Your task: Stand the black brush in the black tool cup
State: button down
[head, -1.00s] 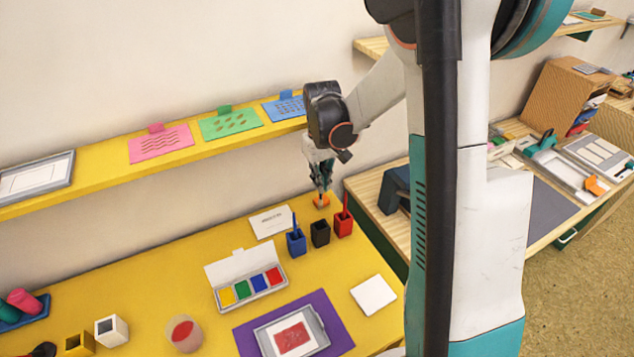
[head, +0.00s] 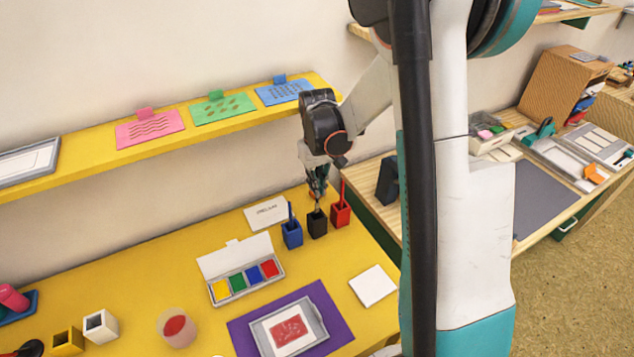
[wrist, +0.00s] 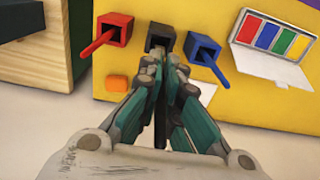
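The black tool cup (head: 317,227) stands between the blue and red cups on the yellow table. It also shows at the top of the wrist view (wrist: 160,36), partly behind my fingertips. My gripper (head: 317,187) is right above the black cup, pointing down, with its fingers (wrist: 172,62) close together. A thin dark stick, the black brush (wrist: 160,125), shows between the fingers in the wrist view. In the head view a thin dark piece spans from the fingertips to the cup mouth. I cannot tell whether its lower end is inside the cup.
The blue cup (head: 292,236) and red cup (head: 340,216), each with a stick of its colour, stand close on either side. An orange block (wrist: 117,83) lies behind the cups. A white card (head: 267,214) and an open paint box (head: 246,278) are to the left.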

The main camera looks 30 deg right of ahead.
aim_at(317, 168)
jog(key=shift+f+b, duration=2.35)
jog(key=shift+f, duration=0.8)
jog(key=c, duration=1.7)
grip_release()
notch_tip(317, 168, up, 12)
